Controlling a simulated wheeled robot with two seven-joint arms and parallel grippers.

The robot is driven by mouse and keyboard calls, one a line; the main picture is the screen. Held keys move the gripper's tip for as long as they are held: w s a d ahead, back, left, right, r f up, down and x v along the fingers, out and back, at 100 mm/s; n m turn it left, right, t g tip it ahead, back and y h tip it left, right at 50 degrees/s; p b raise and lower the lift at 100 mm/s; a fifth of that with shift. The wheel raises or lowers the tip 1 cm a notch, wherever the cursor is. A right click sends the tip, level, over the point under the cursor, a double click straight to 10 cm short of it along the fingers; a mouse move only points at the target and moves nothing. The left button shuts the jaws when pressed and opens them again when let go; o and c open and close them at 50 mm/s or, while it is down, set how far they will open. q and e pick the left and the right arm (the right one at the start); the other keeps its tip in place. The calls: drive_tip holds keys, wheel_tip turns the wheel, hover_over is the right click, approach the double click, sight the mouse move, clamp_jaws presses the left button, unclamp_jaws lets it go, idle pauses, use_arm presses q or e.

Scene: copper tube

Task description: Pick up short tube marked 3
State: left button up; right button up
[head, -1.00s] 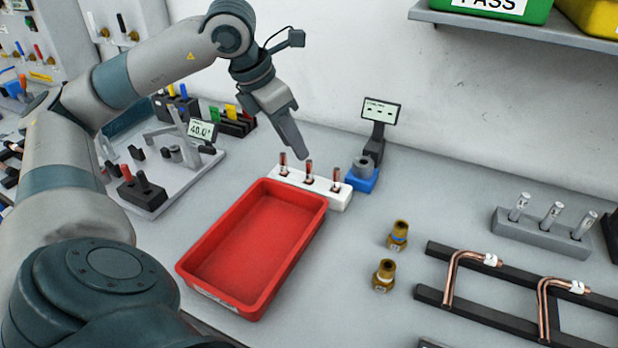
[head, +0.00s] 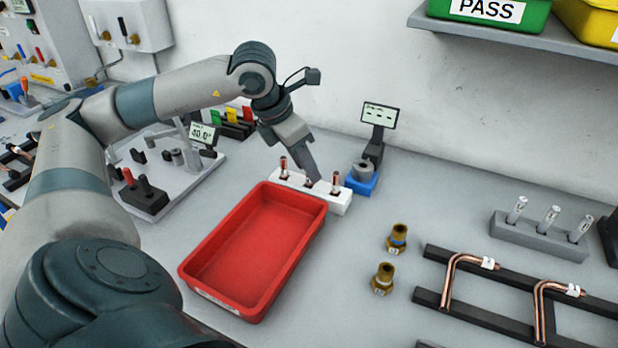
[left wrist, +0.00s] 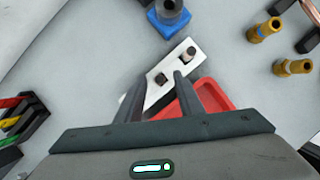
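A white holder block (head: 292,181) stands behind the red tray, with short copper tubes upright in it. In the head view, the left tube (head: 283,166) and right tube (head: 336,181) show; my left gripper (head: 314,178) covers most of the middle one. I cannot read any number on the tubes. In the left wrist view, my left gripper's fingers (left wrist: 160,79) are apart at the block (left wrist: 163,92). One tube (left wrist: 161,79) shows between the fingertips, and another (left wrist: 188,54) stands beyond the right finger. Contact cannot be told. My right gripper is out of view.
The empty red tray (head: 301,268) is close in front of the block. A blue-based fixture (head: 362,184) and a small display (head: 380,115) stand just right of it. Brass fittings (head: 397,239) and bent copper tubes on a black rack (head: 428,299) are farther right.

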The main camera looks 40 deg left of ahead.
sight(309, 181)
use_arm(q)
drive_tip(key=shift+x, duration=1.25)
clamp_jaws()
